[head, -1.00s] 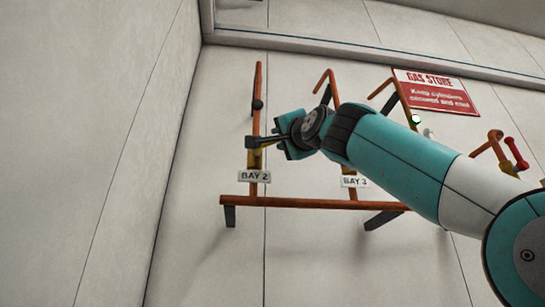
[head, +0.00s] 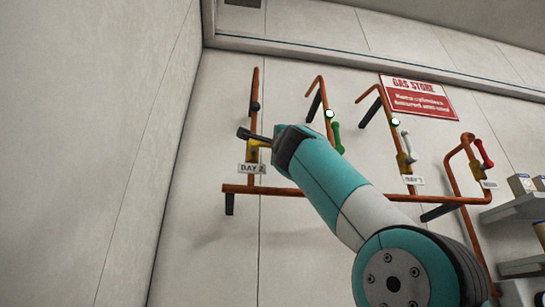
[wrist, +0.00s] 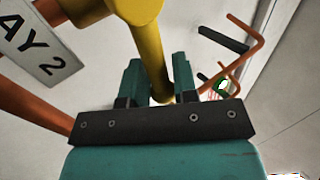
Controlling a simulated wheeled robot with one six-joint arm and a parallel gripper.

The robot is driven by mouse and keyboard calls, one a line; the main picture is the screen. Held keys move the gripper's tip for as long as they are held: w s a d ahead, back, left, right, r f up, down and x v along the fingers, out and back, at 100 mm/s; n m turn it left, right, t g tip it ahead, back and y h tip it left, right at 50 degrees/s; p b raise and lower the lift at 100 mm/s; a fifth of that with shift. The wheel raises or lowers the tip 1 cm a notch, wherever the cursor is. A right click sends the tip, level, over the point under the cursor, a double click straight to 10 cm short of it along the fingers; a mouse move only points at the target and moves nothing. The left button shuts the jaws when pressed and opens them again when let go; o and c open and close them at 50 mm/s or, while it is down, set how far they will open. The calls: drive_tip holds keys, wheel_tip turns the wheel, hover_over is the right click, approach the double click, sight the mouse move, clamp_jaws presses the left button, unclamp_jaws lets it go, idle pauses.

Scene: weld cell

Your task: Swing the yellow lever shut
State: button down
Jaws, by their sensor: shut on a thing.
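The yellow lever (wrist: 147,45) runs from a yellow valve body (wrist: 136,8) at the top of the wrist view down between my two teal fingers. My gripper (wrist: 158,82) is shut on it, with one finger on each side. In the head view, the yellow valve (head: 253,151) sits on the leftmost orange pipe, just above the BAY 2 label (head: 252,169). My arm hides the lever and my fingers there, so I cannot tell the lever's angle to the pipe in that view.
Orange pipes (head: 319,193) form a rack on the pale wall. Other valves carry a green handle (head: 337,137), a white handle (head: 408,147) and a red handle (head: 483,153). A red GAS STORE sign (head: 418,96) hangs above. Shelves with boxes (head: 521,185) stand at right.

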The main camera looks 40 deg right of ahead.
drive_tip(key=c, duration=1.1)
unclamp_jaws()
drive_tip(key=b+v, duration=0.9)
drive_tip(key=v, duration=0.8)
drive_tip(key=shift+s, duration=0.25)
drive_tip(key=shift+a, duration=0.1)
